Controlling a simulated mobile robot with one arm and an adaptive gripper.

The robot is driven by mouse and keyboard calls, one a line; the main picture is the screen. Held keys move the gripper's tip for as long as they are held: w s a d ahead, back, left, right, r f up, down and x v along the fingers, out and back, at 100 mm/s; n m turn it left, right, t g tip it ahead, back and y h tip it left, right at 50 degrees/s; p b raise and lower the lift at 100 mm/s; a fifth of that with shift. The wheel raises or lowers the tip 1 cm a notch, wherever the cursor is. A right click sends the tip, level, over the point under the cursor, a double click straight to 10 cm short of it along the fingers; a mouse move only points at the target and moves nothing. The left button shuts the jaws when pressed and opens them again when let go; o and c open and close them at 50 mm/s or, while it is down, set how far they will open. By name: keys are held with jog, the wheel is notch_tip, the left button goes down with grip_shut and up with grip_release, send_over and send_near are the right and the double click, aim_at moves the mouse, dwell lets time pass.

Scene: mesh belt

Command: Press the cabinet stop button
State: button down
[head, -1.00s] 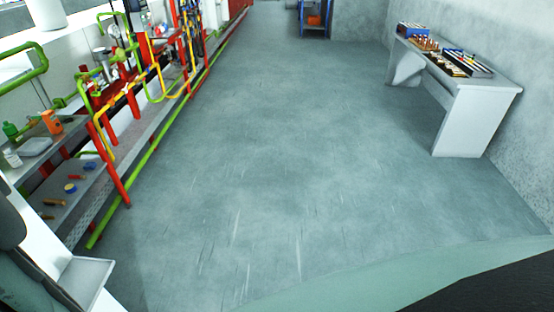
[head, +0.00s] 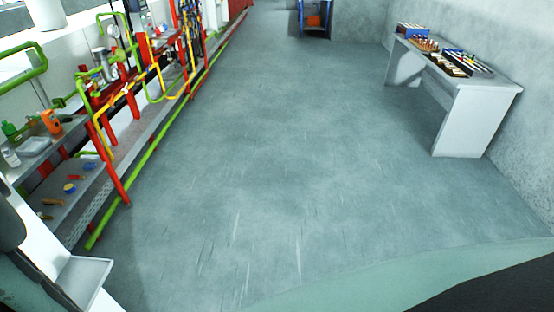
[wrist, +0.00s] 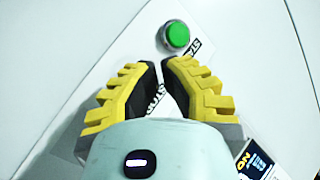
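In the wrist view my gripper (wrist: 161,62) has yellow ridged fingers with black pads. Its fingertips are drawn together with nothing seen held between them. They point at a pale panel (wrist: 75,45). A green round button (wrist: 177,36) sits on the panel just beyond the fingertips, slightly right, beside a label (wrist: 203,48) reading "STA…". Another label (wrist: 153,100), partly covered, shows "STO" by the left finger. No stop button is visible; the fingers hide part of the panel. The head view shows neither my gripper nor the buttons.
In the head view a shelf unit (head: 75,212) with small items and red, green and yellow pipes (head: 128,178) line the left. A white table (head: 463,120) with trays stands right. The grey floor (head: 270,150) between is clear. A blue-yellow sticker (wrist: 252,160) shows in the wrist view.

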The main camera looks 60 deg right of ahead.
jog(key=shift+w+a+b, duration=0.25)
jog(key=shift+w+b, duration=0.1)
jog(key=shift+w, duration=0.05)
dwell(0.9)
jog(key=shift+s, duration=0.1)
jog(key=shift+s+d, duration=0.45)
jog(key=shift+s, duration=0.2)
jog(key=shift+s+d, duration=0.1)
jog(key=shift+s, duration=0.05)
jog(key=s+d, duration=0.1)
jog(key=s, duration=0.1)
jog(key=s+d, duration=0.1)
jog(key=s, duration=0.1)
jog(key=shift+d+b, duration=0.2)
jog(key=shift+b, duration=0.1)
dwell(0.8)
